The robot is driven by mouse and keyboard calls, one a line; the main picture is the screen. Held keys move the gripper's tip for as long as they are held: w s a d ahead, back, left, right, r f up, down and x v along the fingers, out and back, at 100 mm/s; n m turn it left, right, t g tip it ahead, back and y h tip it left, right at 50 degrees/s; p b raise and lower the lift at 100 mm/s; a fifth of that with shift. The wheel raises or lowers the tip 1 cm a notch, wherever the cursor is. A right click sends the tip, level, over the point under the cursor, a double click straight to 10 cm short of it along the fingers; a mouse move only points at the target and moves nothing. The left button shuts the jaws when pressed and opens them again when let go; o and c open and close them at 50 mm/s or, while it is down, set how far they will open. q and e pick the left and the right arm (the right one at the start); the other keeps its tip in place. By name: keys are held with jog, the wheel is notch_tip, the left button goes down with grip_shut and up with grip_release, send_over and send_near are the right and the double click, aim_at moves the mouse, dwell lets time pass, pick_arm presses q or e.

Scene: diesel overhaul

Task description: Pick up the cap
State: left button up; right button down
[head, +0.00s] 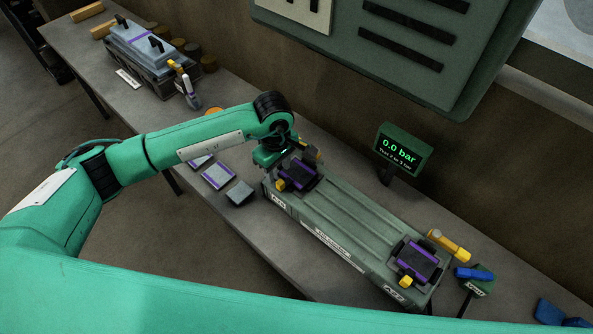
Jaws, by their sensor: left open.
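My left gripper (275,155) points down over the left end of a long grey-green fixture (335,215). It is small in the picture and its wrist covers part of it. Just right of and below it, a dark block with a purple top (298,174) sits on that end of the fixture. A similar dark and purple block (418,261) sits on the right end, with yellow parts beside it. No label shows which piece is the cap. I cannot tell whether the gripper touches the near block. My right gripper is not in view.
A display (402,149) reading 0.0 bar stands behind the fixture. Flat purple-and-grey pieces (218,176) lie in front of its left end. A yellow cylinder (449,245) and a small stand with a blue part (474,274) are at right. A grey case (145,60) is far left.

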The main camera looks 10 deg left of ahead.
aim_at(280, 182)
pick_arm(q)
jog(key=shift+f, duration=0.55)
jog(key=shift+f+p, duration=0.2)
jog(key=shift+p, duration=0.25)
notch_tip(280, 182, down, 4)
jog(key=p, duration=0.2)
jog(key=shift+d+p, duration=0.15)
jog(key=shift+p, duration=0.2)
jog(key=shift+f, duration=0.35)
grip_shut()
